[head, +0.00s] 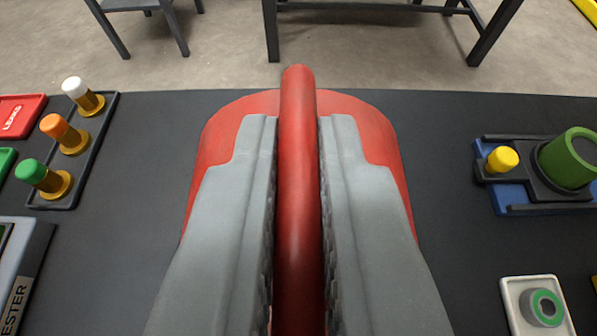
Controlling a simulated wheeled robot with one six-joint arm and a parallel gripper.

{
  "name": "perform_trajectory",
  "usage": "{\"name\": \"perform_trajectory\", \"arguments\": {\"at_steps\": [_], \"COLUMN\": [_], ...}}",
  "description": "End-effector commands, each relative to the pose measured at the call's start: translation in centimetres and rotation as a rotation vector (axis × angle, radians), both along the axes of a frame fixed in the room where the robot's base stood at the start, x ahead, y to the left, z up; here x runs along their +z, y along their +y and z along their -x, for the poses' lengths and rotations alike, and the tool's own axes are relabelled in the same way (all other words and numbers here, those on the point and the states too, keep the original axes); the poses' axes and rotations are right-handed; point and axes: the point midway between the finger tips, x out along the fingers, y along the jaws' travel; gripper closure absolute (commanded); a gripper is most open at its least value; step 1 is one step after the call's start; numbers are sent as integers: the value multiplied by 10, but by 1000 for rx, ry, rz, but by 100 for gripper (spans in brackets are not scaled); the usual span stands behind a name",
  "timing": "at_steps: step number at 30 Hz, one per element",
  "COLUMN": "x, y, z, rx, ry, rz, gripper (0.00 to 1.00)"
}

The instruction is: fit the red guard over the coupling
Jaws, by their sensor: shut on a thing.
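My gripper (298,190) is shut on the handle bar of the red guard (225,125), with one grey finger on each side of the bar. The guard is a curved red shell with a rounded bar running along its top. It fills the middle of the head view, and the fingers cover much of it. I cannot tell how high the guard is above the dark table. The coupling is not clearly in view; whatever lies under the guard is hidden.
A tray (103,125) with white, orange and green capped pegs stands left. A blue base (515,200) with a green cylinder (568,158) and yellow knob (502,159) is right, above a white tray (512,292) holding a green-ringed part.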

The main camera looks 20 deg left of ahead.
Motion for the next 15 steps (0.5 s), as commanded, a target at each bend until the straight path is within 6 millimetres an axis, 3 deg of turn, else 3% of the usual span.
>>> {"name": "perform_trajectory", "arguments": {"at_steps": [1, 2, 4, 5, 15], "x": [0, -1, -1, -1, 2], "y": [0, 0, 0, 0, 0], "z": [0, 0, 0, 0, 0], "rx": [0, 0, 0, 0, 0], "ry": [-2, 0, 0, 0, 0], "rz": [-1, 0, 0, 0, 0], "gripper": [100, 84, 71, 68, 68]}}
